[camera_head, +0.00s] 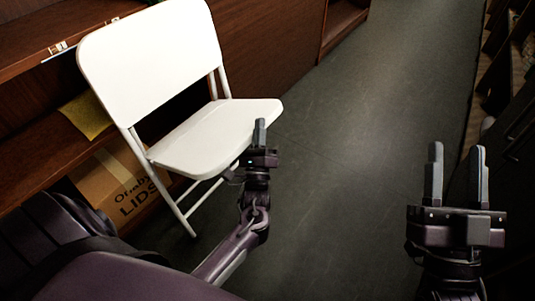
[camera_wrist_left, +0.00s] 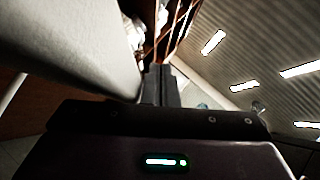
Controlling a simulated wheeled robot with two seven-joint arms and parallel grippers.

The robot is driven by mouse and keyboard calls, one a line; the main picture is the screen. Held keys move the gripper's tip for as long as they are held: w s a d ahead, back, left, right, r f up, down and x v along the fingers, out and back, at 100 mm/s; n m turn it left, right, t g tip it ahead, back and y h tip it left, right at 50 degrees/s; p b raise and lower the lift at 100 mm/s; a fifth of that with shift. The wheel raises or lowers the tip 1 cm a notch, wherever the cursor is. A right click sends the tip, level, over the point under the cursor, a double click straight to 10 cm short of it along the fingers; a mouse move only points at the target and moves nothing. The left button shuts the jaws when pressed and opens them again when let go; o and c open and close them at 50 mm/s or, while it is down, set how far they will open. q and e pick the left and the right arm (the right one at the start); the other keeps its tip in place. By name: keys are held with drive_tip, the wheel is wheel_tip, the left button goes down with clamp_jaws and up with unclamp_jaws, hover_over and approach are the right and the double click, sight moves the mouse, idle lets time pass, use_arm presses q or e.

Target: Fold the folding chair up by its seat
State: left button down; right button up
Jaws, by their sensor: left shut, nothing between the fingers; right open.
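A white folding chair (camera_head: 150,60) stands unfolded at the left in the head view, with its backrest against the shelf side. Its seat (camera_head: 205,140) is down and roughly level. My left gripper (camera_head: 260,131) is shut and empty at the seat's front right edge; I cannot tell whether it touches. In the left wrist view the shut fingers (camera_wrist_left: 160,84) point up beside the pale chair seat (camera_wrist_left: 75,45), which fills the upper left. My right gripper (camera_head: 456,170) is open and empty at the right, far from the chair.
Brown wooden shelves (camera_head: 270,45) run behind the chair. A cardboard box (camera_head: 112,183) with printed letters sits on the left, behind the chair legs. Dark shelving (camera_head: 510,70) stands along the right edge. The dark floor (camera_head: 370,110) between is clear.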

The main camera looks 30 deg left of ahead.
use_arm(q)
drive_tip(key=shift+a+r+n+g+y+p, duration=0.3)
drive_tip(key=shift+a+r+p, duration=0.05)
drive_tip(key=shift+a+p, duration=0.25)
drive_tip(key=shift+a+r+n+p, duration=0.2)
drive_tip(key=shift+r+n+p, duration=0.1)
drive_tip(key=shift+r+p, duration=0.15)
use_arm(e)
wheel_tip(320, 180, down, 16)
drive_tip(key=a+g+h, duration=0.2)
drive_tip(key=g+h, duration=0.1)
drive_tip(key=g, duration=0.5)
use_arm(q)
drive_tip(key=shift+a+r+n+g+p, duration=0.3)
drive_tip(key=shift+r+g+p, duration=0.1)
drive_tip(key=shift+p, duration=0.25)
drive_tip(key=shift+a+r+n+y+p, duration=0.2)
drive_tip(key=shift+r+n+y+p, duration=0.15)
drive_tip(key=shift+p, duration=0.2)
drive_tip(key=shift+a+r+g+y+p, duration=0.15)
drive_tip(key=shift+r+g+y+p, duration=0.05)
drive_tip(key=shift+g+y+p, duration=0.1)
use_arm(e)
drive_tip(key=s+d+f+g+h, duration=0.3)
drive_tip(key=s+f+g, duration=0.6)
drive_tip(key=f, duration=0.6)
drive_tip(key=shift+s+h, duration=0.3)
drive_tip(key=shift+s, duration=0.3)
